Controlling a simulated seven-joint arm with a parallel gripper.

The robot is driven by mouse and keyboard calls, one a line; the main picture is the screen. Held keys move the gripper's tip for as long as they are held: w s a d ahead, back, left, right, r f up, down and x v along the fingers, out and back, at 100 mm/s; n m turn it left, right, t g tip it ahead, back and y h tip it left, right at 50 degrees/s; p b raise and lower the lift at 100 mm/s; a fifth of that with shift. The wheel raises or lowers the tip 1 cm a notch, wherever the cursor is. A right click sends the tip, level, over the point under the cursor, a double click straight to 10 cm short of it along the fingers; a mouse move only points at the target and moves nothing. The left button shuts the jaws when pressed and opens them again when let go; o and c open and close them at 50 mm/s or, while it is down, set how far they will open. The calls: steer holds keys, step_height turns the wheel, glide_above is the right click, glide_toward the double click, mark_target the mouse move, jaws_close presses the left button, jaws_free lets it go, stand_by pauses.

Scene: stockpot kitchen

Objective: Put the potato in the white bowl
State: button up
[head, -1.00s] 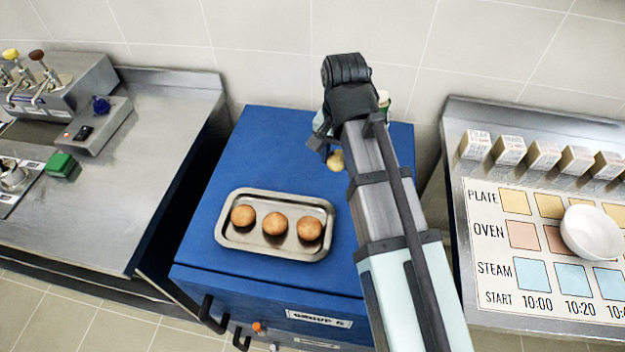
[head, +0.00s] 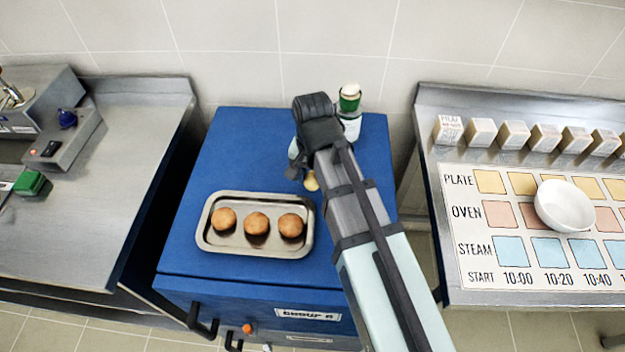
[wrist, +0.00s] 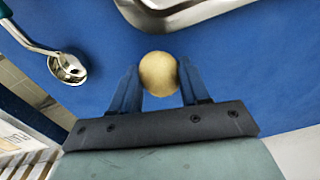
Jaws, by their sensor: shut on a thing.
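The potato (wrist: 158,73) is pale yellow and sits between the two fingers of my gripper (wrist: 160,88) in the wrist view. My gripper is shut on it, above the blue cabinet top. In the head view the potato (head: 311,181) shows partly beside my arm, to the right of the tray; my arm hides most of the gripper. The white bowl (head: 564,206) stands at the right on the printed chart, on the steel counter. It looks empty.
A steel tray (head: 206,238) with three round brown items lies on the blue cabinet (head: 240,130). Several small boxes (head: 481,132) line the back of the right counter (head: 430,120). A gap separates cabinet and counter.

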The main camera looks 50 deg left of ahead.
mark_target(313, 177)
steer(key=shift+f, duration=1)
steer(key=shift+f, duration=0.15)
steer(key=o, duration=1.1)
steer(key=shift+c, duration=0.2)
step_height(313, 177, up, 12)
steer(key=shift+f, duration=0.1)
steer(key=shift+o, duration=0.9)
steer(key=shift+r, duration=0.25)
